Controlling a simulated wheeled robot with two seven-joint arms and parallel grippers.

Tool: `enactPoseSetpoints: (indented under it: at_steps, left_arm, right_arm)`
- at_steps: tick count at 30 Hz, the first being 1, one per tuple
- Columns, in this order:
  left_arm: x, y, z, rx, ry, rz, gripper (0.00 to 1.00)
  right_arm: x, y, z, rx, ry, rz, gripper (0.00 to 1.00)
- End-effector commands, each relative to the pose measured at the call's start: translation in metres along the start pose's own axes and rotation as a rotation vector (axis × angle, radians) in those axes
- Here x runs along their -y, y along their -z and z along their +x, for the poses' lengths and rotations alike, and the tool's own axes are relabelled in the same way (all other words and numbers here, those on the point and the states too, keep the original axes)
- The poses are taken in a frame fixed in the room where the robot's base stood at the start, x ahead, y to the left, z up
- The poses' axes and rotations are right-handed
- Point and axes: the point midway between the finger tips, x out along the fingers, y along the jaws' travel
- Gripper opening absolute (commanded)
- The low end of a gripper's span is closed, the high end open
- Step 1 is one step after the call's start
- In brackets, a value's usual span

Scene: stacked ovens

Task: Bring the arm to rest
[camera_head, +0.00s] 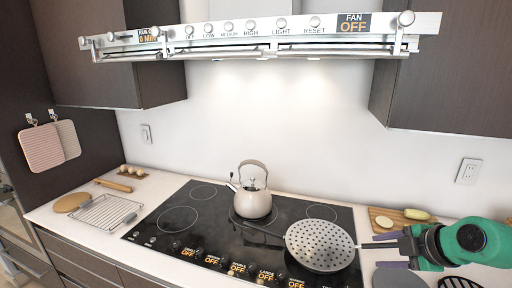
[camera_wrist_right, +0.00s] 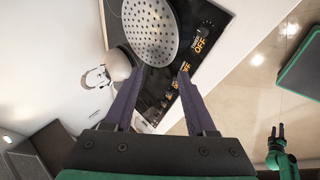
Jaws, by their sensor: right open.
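My right arm (camera_head: 465,240) is green and reaches in from the right in the head view. Its right gripper (camera_head: 368,255) is open, with two purple fingers pointing left beside the round perforated lid (camera_head: 320,246) on the cooktop. In the wrist view the fingers of the right gripper (camera_wrist_right: 162,72) are spread with nothing between them, and the perforated lid (camera_wrist_right: 150,30) shows beyond them. A small green arm with a forked tip, my left gripper (camera_wrist_right: 276,131), shows at the lower right of the wrist view, with its prongs apart. It is outside the head view.
A kettle (camera_head: 252,203) stands on the black cooktop (camera_head: 180,240). A cutting board (camera_head: 376,226) with food lies behind my right gripper. A wire rack (camera_head: 105,212) is at the left. The range hood (camera_head: 260,38) hangs above. Pot holders (camera_head: 42,148) hang at the far left.

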Motion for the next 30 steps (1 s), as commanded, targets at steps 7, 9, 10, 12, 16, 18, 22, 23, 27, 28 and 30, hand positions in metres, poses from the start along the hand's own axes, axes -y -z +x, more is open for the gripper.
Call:
enactPoseSetpoints:
  at_steps: [7,9,10,12,16,18,22,23,27,28,30]
  left_arm:
    - [0.000,-0.001,0.000,0.001,0.000,0.000,0.50]
    - [-0.001,-0.005,0.000,0.007,-0.001,0.000,0.50]
    - [-0.001,-0.007,0.000,0.010,-0.002,0.000,0.50]
    - [-0.002,-0.010,0.000,0.016,-0.002,-0.001,0.50]
    - [-0.002,-0.011,0.000,0.018,-0.002,-0.001,0.50]
    - [-0.002,-0.010,0.000,0.017,-0.002,-0.001,0.50]
    - [-0.002,-0.008,0.000,0.014,-0.002,-0.001,0.50]
    - [-0.002,-0.008,0.000,0.014,-0.002,-0.001,0.50]
    - [-0.002,-0.008,0.000,0.014,-0.002,-0.001,0.50]
    - [-0.002,-0.008,0.000,0.014,-0.002,0.000,0.50]
    - [-0.002,-0.008,0.000,0.014,-0.002,0.000,0.50]
  right_arm:
    - [-0.002,0.060,0.036,-0.244,-0.204,0.109,0.56]
    - [-0.005,0.073,0.043,-0.293,-0.287,0.177,0.56]
    - [-0.007,0.077,0.045,-0.308,-0.327,0.217,0.56]
    - [-0.008,0.080,0.050,-0.320,-0.424,0.336,0.56]
    - [0.009,0.054,0.061,-0.200,-0.551,0.636,0.56]
    - [0.037,0.033,0.068,-0.080,-0.546,0.794,0.56]
    - [0.104,0.005,0.079,0.138,-0.427,1.013,0.56]
    - [0.120,0.003,0.080,0.179,-0.390,1.050,0.56]
    - [0.189,0.001,0.081,0.327,-0.193,1.181,0.56]
    - [0.202,0.003,0.080,0.350,-0.149,1.202,0.56]
    - [0.233,0.010,0.077,0.395,-0.043,1.246,0.56]
